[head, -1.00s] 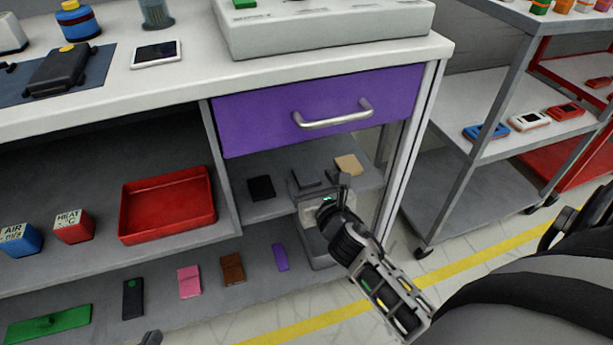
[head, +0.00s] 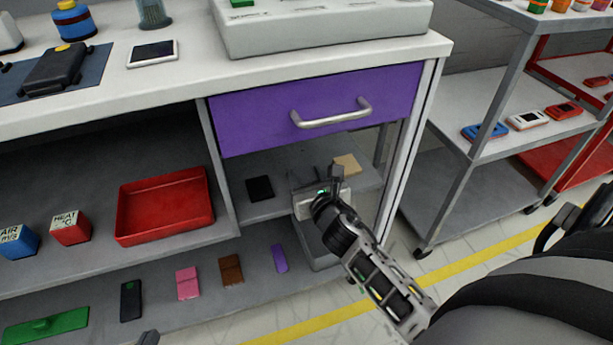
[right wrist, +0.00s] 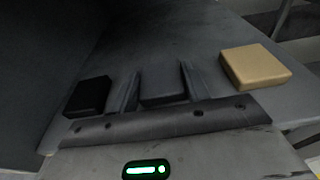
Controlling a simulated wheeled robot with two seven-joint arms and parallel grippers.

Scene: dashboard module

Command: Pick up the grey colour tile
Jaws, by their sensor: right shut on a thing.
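The grey colour tile (right wrist: 162,82) lies on the shelf under the purple drawer, between a black tile (right wrist: 88,97) and a tan tile (right wrist: 255,66). My right gripper (right wrist: 160,88) has one finger on each side of the grey tile and is shut on it. In the head view my right gripper (head: 316,182) reaches onto that shelf and hides the grey tile. The black tile (head: 260,188) and tan tile (head: 347,164) still show there. A small tip of my left gripper (head: 149,338) shows at the bottom edge; its jaws cannot be made out.
The purple drawer (head: 260,119) with its metal handle (head: 332,116) hangs above the shelf. A cabinet leg (head: 408,160) stands right of my right arm. A red tray (head: 122,215) sits left. Several coloured tiles, including a purple one (head: 280,258), lie on the lower shelf.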

